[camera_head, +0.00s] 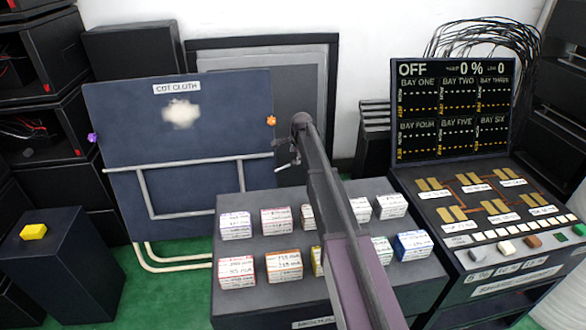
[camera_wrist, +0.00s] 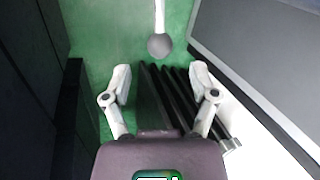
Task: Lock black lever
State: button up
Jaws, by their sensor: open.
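In the wrist view, a dark grey ball knob (camera_wrist: 159,45) sits on the end of a pale rod that comes in from the top edge. It looks like the end of a lever. My gripper (camera_wrist: 161,76) is open and empty, its two pale fingers spread either side of the line to the knob. The knob is just beyond the fingertips and apart from them. In the head view my gripper (camera_head: 287,155) is small and partly hidden behind my arm, beside the right edge of the dark board. I cannot make out the knob there.
The dark board (camera_head: 125,130) stands on a white tube frame at left. A table (camera_head: 330,300) with several labelled boxes is in front, under my arm. A console with a screen (camera_head: 450,100) is at right. Green floor (camera_head: 185,265) shows between the furniture.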

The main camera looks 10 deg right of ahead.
aim_at(294, 161)
jog(key=shift+b+x, duration=2.3)
jog(key=shift+x, duration=0.45)
grip_shut()
